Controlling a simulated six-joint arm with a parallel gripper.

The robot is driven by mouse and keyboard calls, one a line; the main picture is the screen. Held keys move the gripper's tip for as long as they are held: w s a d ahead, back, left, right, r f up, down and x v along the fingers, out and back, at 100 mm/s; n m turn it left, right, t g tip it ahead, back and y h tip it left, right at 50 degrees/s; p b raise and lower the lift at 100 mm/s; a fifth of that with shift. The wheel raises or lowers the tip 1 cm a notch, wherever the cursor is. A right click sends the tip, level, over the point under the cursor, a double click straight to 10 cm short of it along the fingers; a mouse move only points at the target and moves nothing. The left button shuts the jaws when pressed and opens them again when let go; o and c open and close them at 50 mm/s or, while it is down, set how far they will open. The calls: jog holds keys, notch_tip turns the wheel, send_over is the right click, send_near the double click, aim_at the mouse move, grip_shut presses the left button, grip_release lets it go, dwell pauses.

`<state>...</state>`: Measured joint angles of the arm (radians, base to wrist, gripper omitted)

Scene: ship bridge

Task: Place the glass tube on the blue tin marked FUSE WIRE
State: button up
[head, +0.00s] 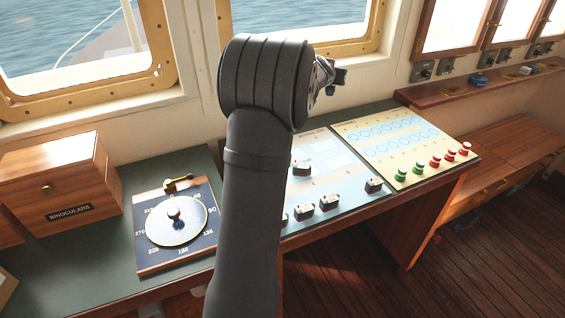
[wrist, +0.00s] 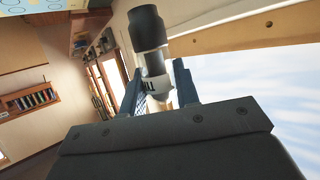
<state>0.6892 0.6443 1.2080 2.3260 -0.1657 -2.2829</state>
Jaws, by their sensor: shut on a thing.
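My gripper (head: 340,76) shows in the head view at the end of my raised arm, partly hidden by my wrist. In the wrist view its blue fingers (wrist: 160,82) are shut on a cylinder with a black end, a shiny grey middle and a white band with dark print, which I take for the glass tube (wrist: 154,63). The tube's lower end is hidden between the fingers. A small blue thing (head: 478,80) sits on the wall shelf at the right in the head view. It may be the blue tin, but no lettering is readable. My gripper is well left of it.
The wall shelf (head: 430,98) also bears a small pale thing (head: 525,70). Below are a console with buttons (head: 434,160) and several dark switches (head: 330,201). A BINOCULARS box (head: 45,165) and a compass dial (head: 178,240) stand left. Window frames are close behind my gripper.

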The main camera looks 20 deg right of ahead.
jog(key=s+a+n+t+y, duration=0.2)
jog(key=a+n+y, duration=0.3)
jog(key=a, duration=1.4)
jog(key=s+a+n+t+y, duration=0.2)
jog(key=a+n+y, duration=0.25)
jog(key=a, duration=1.45)
jog(key=s+d+f+n+g+y, duration=0.1)
jog(key=s+d+n+y, duration=0.25)
jog(key=s+d, duration=0.65)
jog(key=s+d+f+n+g+y, duration=0.15)
jog(key=s+d+n+y, duration=0.35)
jog(key=s, duration=0.8)
jog(key=shift+m+t+h, duration=0.25)
jog(key=shift+m+h, duration=0.15)
jog(key=shift+m, duration=0.5)
jog(key=shift+w+a+f, duration=0.85)
jog(key=shift+w+f, duration=0.8)
jog(key=shift+f, duration=0.2)
jog(key=shift+w+a+f, duration=0.9)
jog(key=shift+w+f, duration=0.7)
jog(key=shift+f, duration=0.2)
jog(key=shift+w+a+f, duration=0.85)
jog(key=shift+w+f, duration=0.8)
jog(key=shift+f, duration=0.2)
jog(key=shift+f, duration=0.1)
